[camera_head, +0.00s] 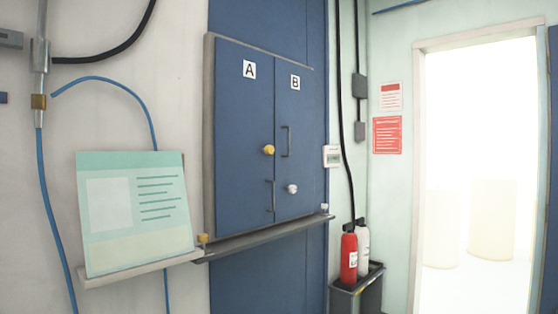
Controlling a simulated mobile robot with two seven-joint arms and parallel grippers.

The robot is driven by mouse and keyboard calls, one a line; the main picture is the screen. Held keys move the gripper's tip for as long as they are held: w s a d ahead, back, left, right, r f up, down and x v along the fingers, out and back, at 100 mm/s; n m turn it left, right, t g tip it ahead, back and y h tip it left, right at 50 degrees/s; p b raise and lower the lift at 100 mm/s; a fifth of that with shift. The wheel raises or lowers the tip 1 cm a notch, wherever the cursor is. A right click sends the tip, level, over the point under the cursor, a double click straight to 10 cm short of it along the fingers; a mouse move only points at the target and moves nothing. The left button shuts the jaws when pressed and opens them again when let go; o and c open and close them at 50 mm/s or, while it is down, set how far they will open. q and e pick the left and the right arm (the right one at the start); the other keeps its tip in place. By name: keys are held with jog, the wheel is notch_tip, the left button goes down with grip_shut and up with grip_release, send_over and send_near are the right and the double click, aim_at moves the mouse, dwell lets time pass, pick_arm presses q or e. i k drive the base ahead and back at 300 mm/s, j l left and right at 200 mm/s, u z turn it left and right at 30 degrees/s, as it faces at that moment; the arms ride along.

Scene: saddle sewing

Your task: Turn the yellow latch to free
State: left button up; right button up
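A blue two-door cabinet (243,120) with panels labelled A and B is on the wall in the middle of the head view. A round yellow latch knob (268,150) is on door A near the seam between the doors. A white knob (292,188) sits lower on door B. Both doors look shut. A dark vertical handle (288,141) is on door B and another (271,195) is low on door A. A small yellow piece (202,239) is at the left end of the rail below. Neither gripper shows in the view.
A grey rail (268,238) runs below the doors. A tilted teal board (137,212) stands on a ledge at left. Red and white extinguishers (349,254) stand in a dark stand (357,286) at right. A bright open doorway (478,170) is at far right.

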aim_at(267, 149)
jog(key=i+l+u, duration=0.3)
jog(key=u, duration=0.25)
jog(key=i+l+u, duration=0.2)
jog(key=u, duration=0.2)
jog(key=i+l+u, duration=0.2)
jog(key=l, duration=0.15)
jog(key=i+l+u, duration=0.15)
jog(key=l, duration=0.2)
jog(key=i+l, duration=0.1)
jog(key=l, duration=0.35)
jog(key=i+l+u, duration=0.1)
jog(key=l, duration=0.35)
jog(key=i+l, duration=0.15)
jog(key=l, duration=0.3)
jog(key=i+l+u, duration=0.15)
jog(key=l, duration=0.75)
